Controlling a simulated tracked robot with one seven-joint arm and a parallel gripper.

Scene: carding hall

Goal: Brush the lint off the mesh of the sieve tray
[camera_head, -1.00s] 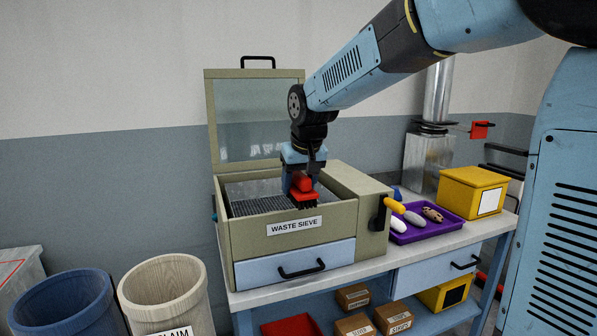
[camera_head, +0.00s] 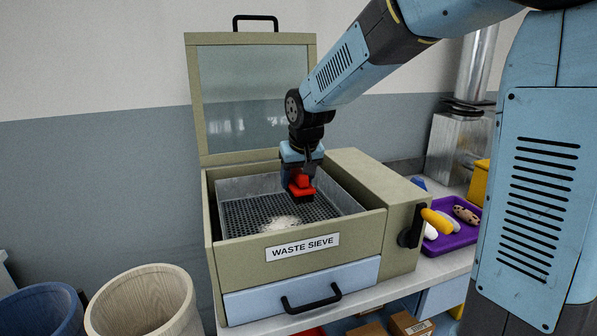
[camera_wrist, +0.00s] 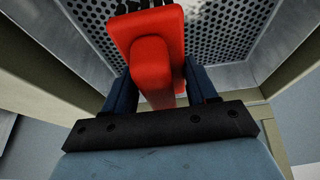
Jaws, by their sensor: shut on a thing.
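The waste sieve (camera_head: 300,270) is an olive box with its glazed lid raised. Inside it the sieve tray (camera_head: 240,188) has grey metal walls and a dark perforated mesh (camera_head: 245,212); the mesh also shows in the wrist view (camera_wrist: 225,35). A pale clump of lint (camera_head: 282,223) lies on the mesh near the front. My gripper (camera_head: 300,176) points down into the tray, shut on a red brush (camera_head: 301,188) with dark bristles. The brush fills the middle of the wrist view (camera_wrist: 155,60). It is behind and right of the lint, apart from it. Whether the bristles touch the mesh is unclear.
The raised lid (camera_head: 255,100) stands behind the tray. A black crank with a yellow grip (camera_head: 438,223) sticks out at the right side. Bins (camera_head: 145,300) stand at the lower left.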

